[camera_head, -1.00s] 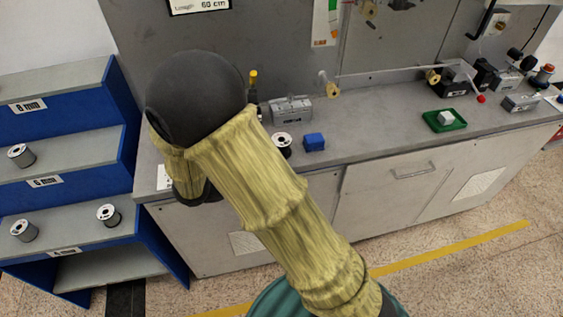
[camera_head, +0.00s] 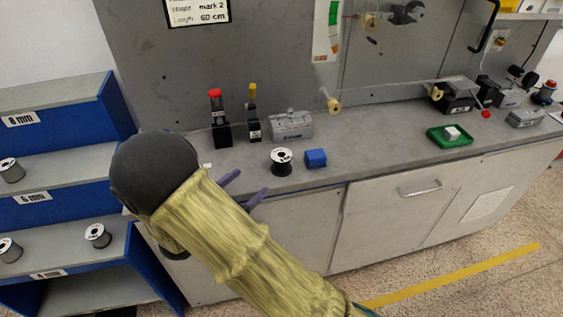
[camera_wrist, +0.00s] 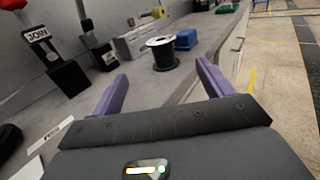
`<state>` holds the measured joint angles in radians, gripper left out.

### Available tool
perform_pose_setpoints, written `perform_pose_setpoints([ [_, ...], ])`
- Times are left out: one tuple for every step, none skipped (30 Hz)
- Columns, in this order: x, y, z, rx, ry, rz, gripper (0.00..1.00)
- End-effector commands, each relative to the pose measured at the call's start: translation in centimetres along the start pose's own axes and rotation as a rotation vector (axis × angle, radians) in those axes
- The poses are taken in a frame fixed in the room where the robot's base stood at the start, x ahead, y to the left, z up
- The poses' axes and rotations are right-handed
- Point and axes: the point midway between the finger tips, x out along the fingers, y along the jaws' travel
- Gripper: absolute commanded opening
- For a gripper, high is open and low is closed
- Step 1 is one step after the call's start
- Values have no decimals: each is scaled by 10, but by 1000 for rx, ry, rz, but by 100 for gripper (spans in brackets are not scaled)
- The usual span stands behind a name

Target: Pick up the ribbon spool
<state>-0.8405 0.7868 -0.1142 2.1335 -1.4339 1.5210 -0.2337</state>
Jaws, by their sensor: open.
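A ribbon spool (camera_head: 281,161), black with a white top, stands upright on the grey workbench (camera_head: 375,137), just left of a blue block (camera_head: 316,158). In the wrist view the spool (camera_wrist: 163,53) stands beyond the fingertips, near the bench edge. My gripper (camera_head: 248,186) shows two purple fingers, apart and empty, at the bench's front edge, left of and nearer than the spool. The fingers (camera_wrist: 160,80) also show in the wrist view, with the spool roughly in line with the gap between them. More spools (camera_head: 98,235) stand on the blue shelves at left.
A red-topped black device (camera_head: 221,120), a yellow-topped one (camera_head: 253,115) and a grey metal block (camera_head: 291,126) stand behind the spool. The bench between the blue block and the tray is clear.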

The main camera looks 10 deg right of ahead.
Motion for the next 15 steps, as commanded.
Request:
perform_pose_setpoints([
  [10, -1, 0, 0, -1, -4, 80],
  [16, -1, 0, 0, 0, -5, 80],
  [23, -1, 0, 0, 1, -3, 80],
  [28, -1, 0, 0, 1, -4, 80],
  [33, -1, 0, 0, 1, -4, 80],
  [40, -1, 0, 0, 0, -4, 80],
  [46, -1, 0, 1, 1, -4, 80],
  [51, -1, 0, 1, 1, -4, 80],
  [58, -1, 0, 1, 1, -4, 80],
  [64, -1, 0, 1, 1, -4, 80],
  [68, -1, 0, 1, 0, -4, 80],
  [74, -1, 0, 1, 0, -3, 80],
  [77, -1, 0, 1, 0, -2, 80],
  [80, -1, 0, 1, 1, -2, 80],
  [82, -1, 0, 1, 1, -1, 80],
])
